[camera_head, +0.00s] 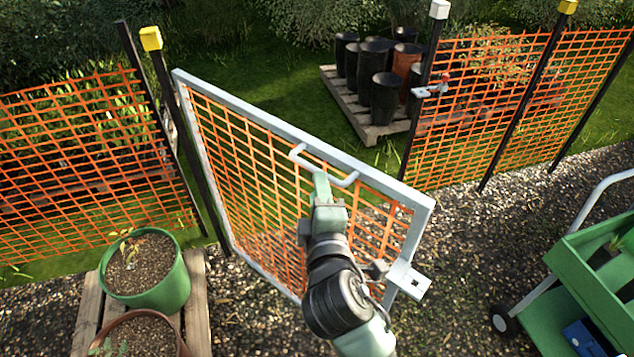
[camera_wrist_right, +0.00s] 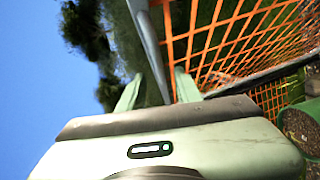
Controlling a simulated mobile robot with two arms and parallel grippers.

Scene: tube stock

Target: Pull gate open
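The gate (camera_head: 270,120) has a pale grey frame filled with orange mesh. It stands swung out from the fence line, its left side by the yellow-capped post (camera_head: 151,40) and its free right end apart from the white-capped post (camera_head: 438,10). A light loop handle (camera_head: 346,182) sits near its top rail. My right gripper (camera_head: 321,186) is at this handle, overlapping it. My left gripper is not in view.
A latch (camera_head: 432,89) is on the white-capped post. A green cart (camera_head: 590,255) stands at the right. A pallet (camera_head: 196,300) with planted pots is at the lower left. Gravel (camera_head: 480,250) lies clear between gate and cart. Dark pots stand on a pallet behind the fence.

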